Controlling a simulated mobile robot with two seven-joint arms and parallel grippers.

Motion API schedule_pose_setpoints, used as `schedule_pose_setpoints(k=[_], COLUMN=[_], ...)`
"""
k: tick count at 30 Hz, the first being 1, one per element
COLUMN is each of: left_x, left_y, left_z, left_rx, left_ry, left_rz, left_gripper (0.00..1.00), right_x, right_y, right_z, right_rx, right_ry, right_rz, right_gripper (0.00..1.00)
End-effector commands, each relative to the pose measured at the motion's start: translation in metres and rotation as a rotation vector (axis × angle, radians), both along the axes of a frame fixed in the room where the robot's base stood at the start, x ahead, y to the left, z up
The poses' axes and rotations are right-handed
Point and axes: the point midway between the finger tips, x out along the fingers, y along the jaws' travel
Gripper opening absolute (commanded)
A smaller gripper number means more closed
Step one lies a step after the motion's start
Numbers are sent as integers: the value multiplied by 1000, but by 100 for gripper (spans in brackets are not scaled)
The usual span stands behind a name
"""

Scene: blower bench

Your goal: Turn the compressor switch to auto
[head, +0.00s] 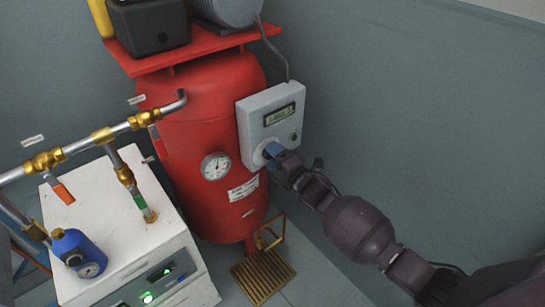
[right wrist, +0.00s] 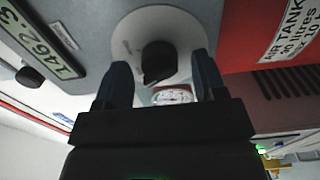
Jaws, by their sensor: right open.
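The compressor switch is a black knob (right wrist: 157,60) on a round white plate (right wrist: 133,32), seen in the right wrist view. It sits on the grey control box (head: 254,113) fixed to the red compressor tank (head: 192,128). My right gripper (head: 271,151) is at the lower part of this box in the head view and hides most of the knob there. In the right wrist view my right gripper (right wrist: 162,72) is open, with one dark blue finger on each side of the knob. I cannot tell whether either finger touches it. My left gripper is not in view.
A digital display (head: 279,114) is on the box's upper part. A pressure gauge (head: 215,166) is on the tank. Pipes with brass fittings (head: 102,135) and a white cabinet (head: 120,235) stand at left. A wooden slatted grate (head: 263,275) lies below the tank.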

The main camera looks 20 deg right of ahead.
Motion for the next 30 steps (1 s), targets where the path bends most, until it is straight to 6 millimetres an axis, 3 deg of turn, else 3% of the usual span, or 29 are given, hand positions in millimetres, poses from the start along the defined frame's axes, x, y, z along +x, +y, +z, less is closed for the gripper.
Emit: schedule_pose_setpoints(k=[11,21,30], left_x=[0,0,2], left_y=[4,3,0], left_z=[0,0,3], left_rx=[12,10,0], left_ry=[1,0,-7], left_rz=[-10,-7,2], left_gripper=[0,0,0], right_x=[5,5,5], right_y=[2,1,1], right_z=[0,0,1], right_rx=[0,0,32], right_ry=[0,0,12], right_rz=[0,-1,-1], right_gripper=[64,15,15])
